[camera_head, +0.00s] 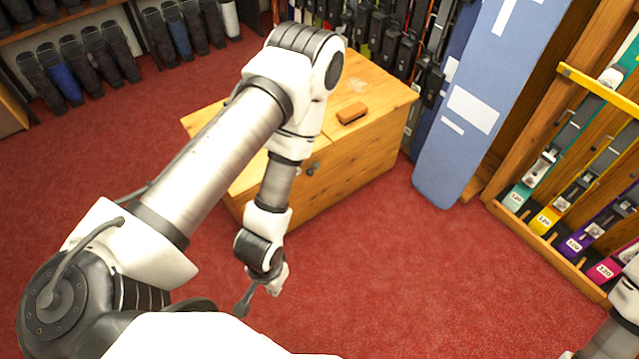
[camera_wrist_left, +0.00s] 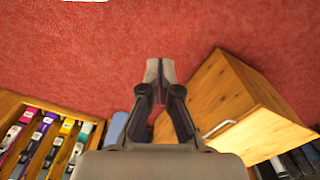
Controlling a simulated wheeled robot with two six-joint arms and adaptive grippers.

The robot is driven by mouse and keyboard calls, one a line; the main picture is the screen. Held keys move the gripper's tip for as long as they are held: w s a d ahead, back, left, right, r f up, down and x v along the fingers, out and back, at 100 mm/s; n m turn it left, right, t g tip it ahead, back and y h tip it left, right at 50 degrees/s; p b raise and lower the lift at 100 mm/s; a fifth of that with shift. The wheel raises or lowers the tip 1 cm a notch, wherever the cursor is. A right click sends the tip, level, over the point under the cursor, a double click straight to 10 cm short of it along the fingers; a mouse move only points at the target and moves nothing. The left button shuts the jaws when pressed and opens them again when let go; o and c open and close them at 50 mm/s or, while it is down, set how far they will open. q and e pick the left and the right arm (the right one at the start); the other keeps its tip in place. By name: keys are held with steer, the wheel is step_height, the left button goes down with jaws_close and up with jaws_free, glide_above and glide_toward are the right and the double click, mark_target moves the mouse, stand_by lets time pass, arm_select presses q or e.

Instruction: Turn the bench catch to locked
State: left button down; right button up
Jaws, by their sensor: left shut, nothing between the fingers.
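The wooden bench (camera_head: 345,185) stands on the red carpet at the centre of the head view. A small dark catch (camera_head: 312,169) sits on its front face near the top edge, just right of my left forearm. The way the catch is turned is too small to tell. My left gripper (camera_head: 243,308) hangs below and left of the catch, in front of the bench and clear of it. In the left wrist view the same gripper (camera_wrist_left: 160,70) is shut and empty, with the bench (camera_wrist_left: 225,90) to its right. My right gripper is out of view.
A brown block (camera_head: 352,113) lies on the bench top. A blue board (camera_head: 470,110) stands right of the bench. A wooden rack with coloured skis (camera_head: 545,218) is farther right, and boots (camera_head: 90,55) line shelves at upper left. Carpet (camera_head: 400,280) in front is clear.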

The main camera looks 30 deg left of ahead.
arm_select(q)
steer(key=w+a+f+m+t+b, duration=0.3)
steer(key=w+f+m+t+b, duration=0.3)
steer(key=w+f+b, duration=0.6)
steer(key=w+a+f+m+t+b, duration=0.4)
steer(key=w+f+m+b, duration=0.4)
steer(key=w+f, duration=0.6)
steer(key=w+a+f+m+t+h+b, duration=0.1)
steer(key=w+a+f+m+t+b, duration=0.1)
steer(key=a+m+b, duration=0.3)
steer(key=w+a+f+m+t+h+b, duration=0.2)
steer(key=a+m+t+b, duration=0.3)
steer(key=m+b, duration=0.4)
steer(key=w+a+f+m+t+h+b, duration=0.2)
steer(key=a+m+b, duration=0.4)
steer(key=m, duration=0.3)
steer(key=shift+w+a+f+t+b, duration=0.45)
steer(key=shift+w+f+t, duration=0.15)
steer(key=shift+f+t, duration=0.3)
steer(key=shift+w+r, duration=0.1)
